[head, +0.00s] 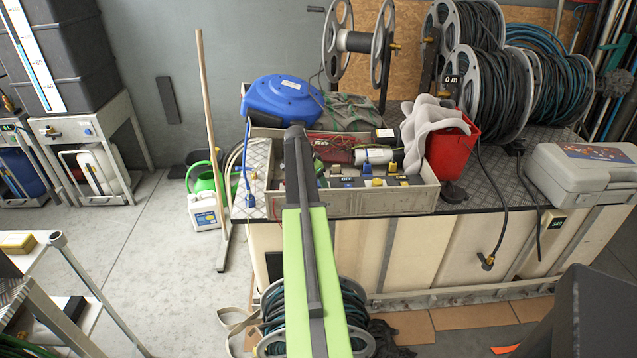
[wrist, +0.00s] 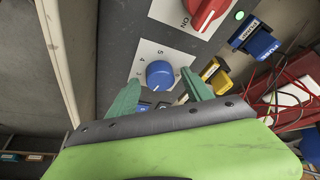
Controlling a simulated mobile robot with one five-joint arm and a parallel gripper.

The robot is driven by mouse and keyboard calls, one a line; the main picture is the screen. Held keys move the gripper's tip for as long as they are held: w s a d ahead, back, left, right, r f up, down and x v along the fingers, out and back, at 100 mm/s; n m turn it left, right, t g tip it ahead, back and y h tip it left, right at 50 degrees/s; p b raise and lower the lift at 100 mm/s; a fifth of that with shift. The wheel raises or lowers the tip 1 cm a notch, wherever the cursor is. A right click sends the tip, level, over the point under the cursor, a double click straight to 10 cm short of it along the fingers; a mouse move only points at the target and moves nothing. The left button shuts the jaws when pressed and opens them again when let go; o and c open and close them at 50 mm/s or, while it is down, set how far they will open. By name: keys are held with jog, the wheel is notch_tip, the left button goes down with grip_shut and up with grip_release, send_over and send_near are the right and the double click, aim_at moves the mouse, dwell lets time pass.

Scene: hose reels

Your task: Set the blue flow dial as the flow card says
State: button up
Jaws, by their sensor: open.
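The blue flow dial (wrist: 160,74) sits on a white scale plate (wrist: 150,57) with printed numbers, 5 being the clearest, on a dark panel in the wrist view. I cannot make out where the dial points. My gripper (wrist: 160,78) is open, its two green fingers spread on either side of the dial, which shows between the fingertips. I cannot tell whether they touch it. The lower plate is partly hidden by my gripper. In the head view my arm reaches over the crate and hides the dial. I cannot make out a flow card in either view.
A red knob (wrist: 208,10) marked ON, a green light (wrist: 239,15), a blue connector (wrist: 262,43) and a yellow one (wrist: 216,76) lie near the dial. The crate (head: 385,203) holds cables and parts; a red bucket (head: 452,150) and hose reels (head: 490,97) stand beside or behind it.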

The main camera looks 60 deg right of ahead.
jog(key=p+v, duration=1.6)
jog(key=v, duration=0.1)
jog(key=shift+r, duration=0.2)
jog(key=shift+w+a, duration=0.1)
